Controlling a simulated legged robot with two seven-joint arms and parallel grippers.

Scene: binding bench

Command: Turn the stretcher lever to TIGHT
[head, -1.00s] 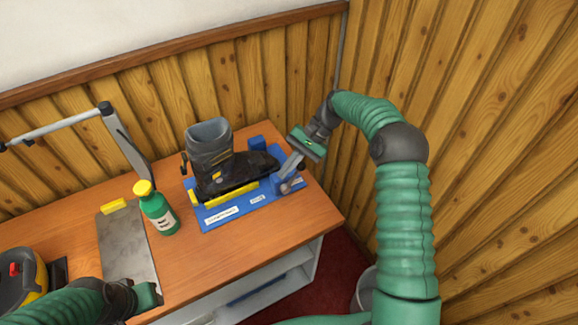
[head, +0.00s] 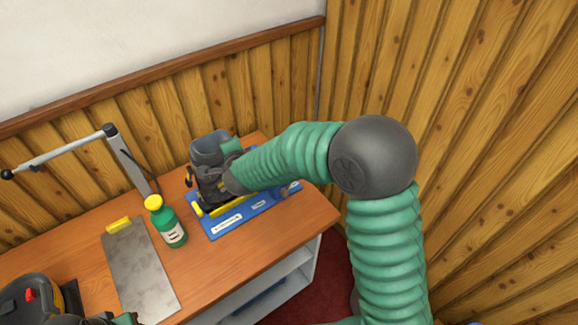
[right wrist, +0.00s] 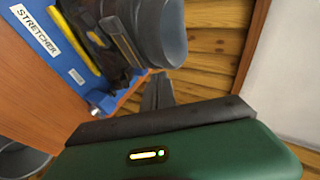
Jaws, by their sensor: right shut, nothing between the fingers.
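The blue stretcher base (head: 228,222) is on the bench with a dark ski boot (head: 208,150) upright on it. A small round knob (head: 284,193), perhaps the lever's pivot, shows at the base's right end. The lever's bar is hidden behind my right arm, so its setting cannot be read. My right gripper's fingers are hidden in the head view, with its hand beside the boot's upper. In the right wrist view the right gripper (right wrist: 158,92) is shut and empty near the boot cuff (right wrist: 165,30).
Wood-panelled walls (head: 450,130) close off the back and right. The bench front (head: 250,255) is clear.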

